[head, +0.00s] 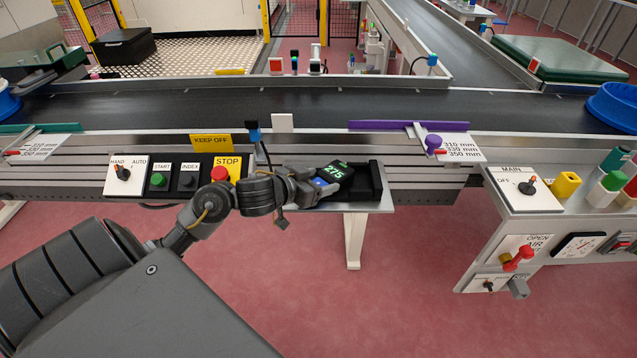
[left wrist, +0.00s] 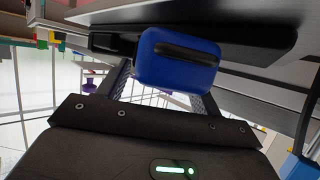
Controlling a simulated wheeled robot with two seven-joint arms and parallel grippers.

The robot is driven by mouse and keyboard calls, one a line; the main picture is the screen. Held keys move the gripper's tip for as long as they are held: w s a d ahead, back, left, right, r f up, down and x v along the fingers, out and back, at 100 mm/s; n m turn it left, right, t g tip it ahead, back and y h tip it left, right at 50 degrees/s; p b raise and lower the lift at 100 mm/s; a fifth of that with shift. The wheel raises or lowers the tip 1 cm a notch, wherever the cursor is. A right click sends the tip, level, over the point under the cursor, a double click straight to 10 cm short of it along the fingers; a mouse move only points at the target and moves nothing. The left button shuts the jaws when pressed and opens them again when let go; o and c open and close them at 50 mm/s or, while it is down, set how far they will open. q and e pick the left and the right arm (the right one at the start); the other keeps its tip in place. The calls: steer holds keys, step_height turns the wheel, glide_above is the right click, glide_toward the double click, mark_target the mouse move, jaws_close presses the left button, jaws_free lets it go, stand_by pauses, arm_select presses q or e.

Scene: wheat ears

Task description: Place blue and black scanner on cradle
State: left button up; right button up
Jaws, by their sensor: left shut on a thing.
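The blue and black scanner (head: 334,173) has a dark face with a green "275" readout. My left gripper (head: 306,187) is shut on it from the left side. In the left wrist view the scanner's blue end (left wrist: 178,75), with a black slot, sits between the two fingers. A black block-like cradle (head: 368,182) stands right beside the scanner, on a small grey shelf (head: 350,207). I cannot tell whether the scanner touches the cradle or is above it. The gripper hides part of the scanner. My right gripper is not in view.
A control panel with a red stop button (head: 219,173) and a green start button (head: 158,180) is just left of my gripper. The conveyor belt (head: 300,108) runs behind. A purple guide rail (head: 390,125) is beyond the cradle. A main switch box (head: 525,188) stands right.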

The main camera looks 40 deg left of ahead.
arm_select(q)
steer(key=shift+f, duration=0.1)
steer(key=o, duration=1.2)
steer(key=shift+c, duration=0.2)
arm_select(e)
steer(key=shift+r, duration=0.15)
arm_select(q)
steer(key=shift+s+r, duration=0.2)
steer(key=shift+r, duration=0.1)
steer(key=p+v, duration=0.4)
steer(key=v, duration=0.7)
steer(key=s+d+f+n+g+y, duration=0.1)
steer(key=s+f+g, duration=0.2)
steer(key=f, duration=0.8)
steer(key=s+d+f+n+g+y, duration=0.1)
steer(key=s+f+g+y, duration=0.15)
steer(key=f, duration=0.85)
steer(key=s+d+f+m+g+h, duration=0.2)
steer(key=s+d+f+g, duration=0.3)
steer(key=s+d+f, duration=0.4)
step_height(320, 180, down, 2)
steer(key=shift+s+d+f, duration=0.25)
steer(key=shift+s+d, duration=0.15)
steer(key=shift+d, duration=0.85)
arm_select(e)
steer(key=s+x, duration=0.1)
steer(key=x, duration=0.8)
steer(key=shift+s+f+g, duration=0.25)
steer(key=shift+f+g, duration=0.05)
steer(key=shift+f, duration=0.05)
